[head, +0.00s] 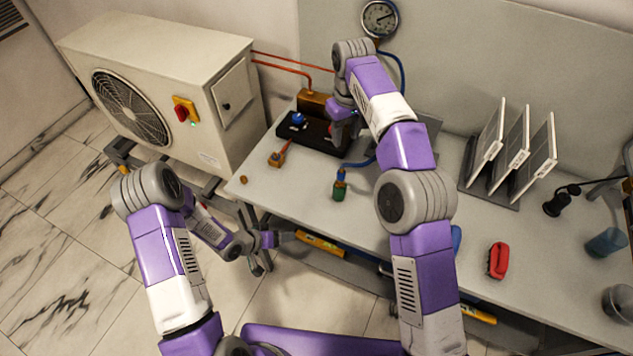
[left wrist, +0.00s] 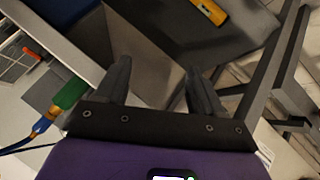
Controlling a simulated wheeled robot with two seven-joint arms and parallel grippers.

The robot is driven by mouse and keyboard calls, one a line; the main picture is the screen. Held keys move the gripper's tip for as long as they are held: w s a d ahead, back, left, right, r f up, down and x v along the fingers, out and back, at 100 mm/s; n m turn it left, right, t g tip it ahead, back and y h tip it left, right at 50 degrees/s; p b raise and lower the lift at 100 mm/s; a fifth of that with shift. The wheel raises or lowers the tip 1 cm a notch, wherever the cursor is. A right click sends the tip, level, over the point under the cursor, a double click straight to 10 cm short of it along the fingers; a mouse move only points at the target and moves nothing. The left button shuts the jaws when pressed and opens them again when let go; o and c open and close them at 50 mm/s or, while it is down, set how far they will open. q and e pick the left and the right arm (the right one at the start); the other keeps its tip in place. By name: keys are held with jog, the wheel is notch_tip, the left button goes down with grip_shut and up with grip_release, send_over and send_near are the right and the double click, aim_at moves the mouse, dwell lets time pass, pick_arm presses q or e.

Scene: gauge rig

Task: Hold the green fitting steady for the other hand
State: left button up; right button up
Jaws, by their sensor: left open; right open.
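The green fitting (head: 339,191) stands on the bench near its front edge, with a blue end on top joined to a blue hose. In the left wrist view the green fitting (left wrist: 70,92) is left of my fingers and apart from them. My left gripper (head: 285,237) is in front of the bench edge, left of and nearer than the fitting. Its fingers (left wrist: 160,88) are open with nothing between them. My right gripper (head: 342,130) is open at the black base (head: 318,137), behind the fitting; my arm partly hides its fingers.
A brass block (head: 316,103) and blue knob (head: 298,119) are on the black base. A brass piece (head: 276,159) lies to its left. A gauge (head: 380,18) is on the wall. A red object (head: 498,260) and upright panels (head: 522,150) stand right. A yellow tool (head: 320,243) is below the bench top.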

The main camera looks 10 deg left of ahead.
aim_at(339, 187)
pick_arm(q)
jog(key=w+a+r+m+h, duration=0.1)
jog(key=a+r+m+h, duration=0.25)
jog(key=a, duration=0.45)
jog(key=d+r+m+g+h, duration=0.3)
jog(key=d+r+m+g, duration=0.5)
jog(key=m, duration=0.5)
jog(key=w+d+t, duration=0.1)
jog(key=w+d, duration=0.2)
jog(key=w+d+r+t, duration=0.1)
jog(key=w+d+t, duration=0.1)
jog(key=w+d, duration=0.2)
jog(key=w+d+n+t, duration=0.1)
jog(key=w+d, duration=0.2)
jog(key=w, duration=0.1)
jog(key=shift+w+d+r+h, duration=0.2)
jog(key=shift+d+r+h, duration=0.05)
jog(key=shift+d+r, duration=0.05)
jog(key=shift+x, duration=3.6)
jog(key=shift+w, duration=0.15)
jog(key=c, duration=1.3)
jog(key=shift+o, duration=0.2)
